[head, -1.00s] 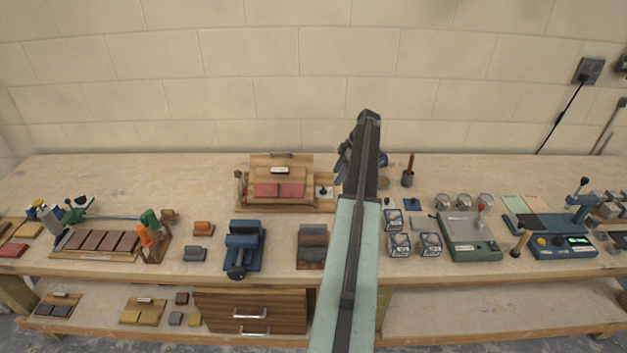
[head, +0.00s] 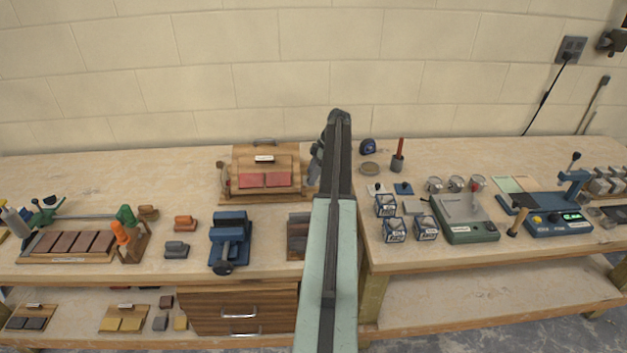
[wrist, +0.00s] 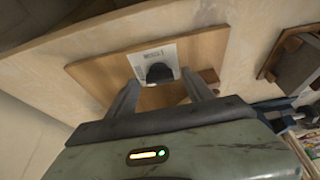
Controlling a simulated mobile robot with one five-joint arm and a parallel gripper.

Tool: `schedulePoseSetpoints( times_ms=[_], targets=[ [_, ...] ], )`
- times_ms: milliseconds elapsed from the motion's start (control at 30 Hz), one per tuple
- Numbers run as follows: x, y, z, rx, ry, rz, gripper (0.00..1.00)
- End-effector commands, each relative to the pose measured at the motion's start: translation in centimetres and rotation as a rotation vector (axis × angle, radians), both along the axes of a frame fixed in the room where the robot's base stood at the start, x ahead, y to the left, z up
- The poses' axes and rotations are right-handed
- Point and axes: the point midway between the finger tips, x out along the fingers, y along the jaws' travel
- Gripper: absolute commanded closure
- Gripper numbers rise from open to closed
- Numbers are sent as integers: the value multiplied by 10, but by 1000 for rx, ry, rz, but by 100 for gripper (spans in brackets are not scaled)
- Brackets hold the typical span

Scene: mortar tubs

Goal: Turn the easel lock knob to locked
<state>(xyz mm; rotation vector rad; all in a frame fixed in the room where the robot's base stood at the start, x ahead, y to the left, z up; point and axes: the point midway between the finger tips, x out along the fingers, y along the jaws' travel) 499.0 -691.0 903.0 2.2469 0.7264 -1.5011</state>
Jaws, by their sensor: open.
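The wooden easel (head: 290,150) holds red tiles and stands at the back of the bench in the head view. My gripper (head: 316,165) is at its right side, partly hidden by my arm. In the wrist view, the dark lock knob (wrist: 158,72) sits on a white printed label plate (wrist: 143,60) on a wooden board (wrist: 100,68). My gripper (wrist: 160,86) is open, with one finger to each side of the knob in the picture. I cannot tell whether the fingers touch it or which position it is in. The knob is hidden in the head view.
A blue vise-like tool (head: 229,240) stands in front of the easel. A tape measure (head: 367,146), a brush-like tool in a holder (head: 398,160) and several boxes (head: 395,229) are to the right. Open bench lies left of the easel.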

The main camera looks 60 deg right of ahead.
Motion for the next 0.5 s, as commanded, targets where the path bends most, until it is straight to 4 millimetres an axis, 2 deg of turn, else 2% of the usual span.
schedulePoseSetpoints(
  times_ms=[167, 367, 400, 500],
  targets=[
    [0, 0, 2, 0, 0, 0, 40],
    [-1, -1, 2, 0, 0, -1, 96],
    [-1, -1, 2, 0, 0, -1, 100],
    [-1, -1, 2, 0, 0, -3, 100]
  ],
)
